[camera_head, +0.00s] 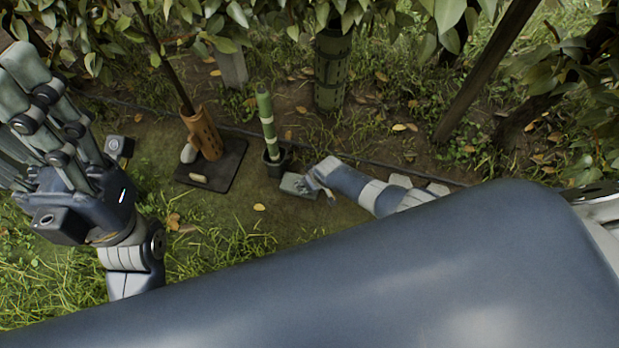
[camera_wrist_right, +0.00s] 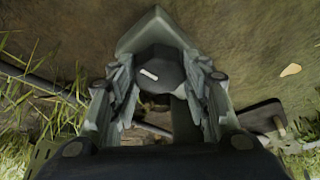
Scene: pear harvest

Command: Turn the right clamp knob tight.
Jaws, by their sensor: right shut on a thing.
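The right clamp is a small grey block (camera_head: 298,186) on the ground at the middle of the head view. In the right wrist view its pale grey body (camera_wrist_right: 155,30) lies behind a dark round knob (camera_wrist_right: 158,72) with a short white mark. My right gripper (camera_head: 318,180) reaches it from the right. In the right wrist view its fingers (camera_wrist_right: 165,95) are shut around the knob, one on each side. My left gripper (camera_head: 40,90) is large at the left edge of the head view, away from the right clamp; its finger gap is unclear.
A second grey block with a dark knob (camera_head: 118,147) sits beside my left gripper. A dark plate (camera_head: 222,172) carries an orange-brown sleeve (camera_head: 202,133) around a stem. A green striped stake (camera_head: 267,125) stands in a dark pot (camera_head: 277,162) close behind the right clamp. Leaves hang above.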

